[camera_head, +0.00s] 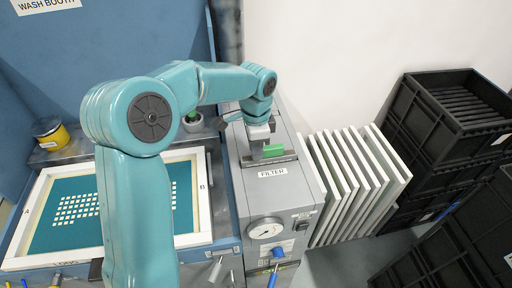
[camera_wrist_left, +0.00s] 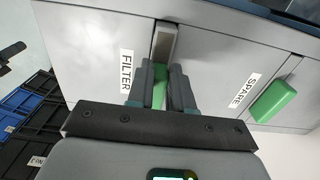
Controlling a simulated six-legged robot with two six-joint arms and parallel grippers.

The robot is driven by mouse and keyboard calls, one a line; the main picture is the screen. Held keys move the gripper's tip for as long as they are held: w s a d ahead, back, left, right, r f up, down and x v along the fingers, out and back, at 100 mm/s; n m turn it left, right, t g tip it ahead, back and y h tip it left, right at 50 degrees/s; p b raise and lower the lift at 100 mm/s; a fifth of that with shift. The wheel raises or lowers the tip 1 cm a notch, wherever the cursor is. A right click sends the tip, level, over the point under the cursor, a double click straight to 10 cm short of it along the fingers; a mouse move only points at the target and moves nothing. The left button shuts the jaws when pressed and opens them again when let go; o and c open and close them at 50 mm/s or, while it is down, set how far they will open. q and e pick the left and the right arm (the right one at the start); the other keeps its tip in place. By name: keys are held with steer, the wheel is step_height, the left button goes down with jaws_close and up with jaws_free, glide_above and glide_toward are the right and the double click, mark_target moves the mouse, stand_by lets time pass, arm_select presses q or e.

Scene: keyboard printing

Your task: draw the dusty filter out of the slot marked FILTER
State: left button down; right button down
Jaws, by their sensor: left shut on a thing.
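The slot marked FILTER is in the top of the grey machine, beside its white FILTER label (camera_head: 273,172). The label also shows in the wrist view (camera_wrist_left: 125,72). My left gripper (camera_head: 263,145) points down at the slot and is shut on this green filter handle. The filter body is hidden, so its dust cannot be seen. My right gripper is in neither view.
A second green handle (camera_wrist_left: 273,102) sits by the SPARE label (camera_wrist_left: 244,90). The grey machine carries a gauge (camera_head: 266,229) on its front. White panels (camera_head: 345,180) lean at its right, with black crates (camera_head: 450,120) beyond. A framed screen (camera_head: 190,240) lies at left.

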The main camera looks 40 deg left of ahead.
arm_select(q)
steer(key=shift+r+p, duration=2.45)
steer(key=shift+r, duration=0.75)
steer(key=shift+r+p, duration=0.35)
steer(key=shift+r, duration=0.75)
step_height(320, 180, up, 11)
steer(key=shift+w, duration=0.1)
steer(key=shift+r, duration=1.9)
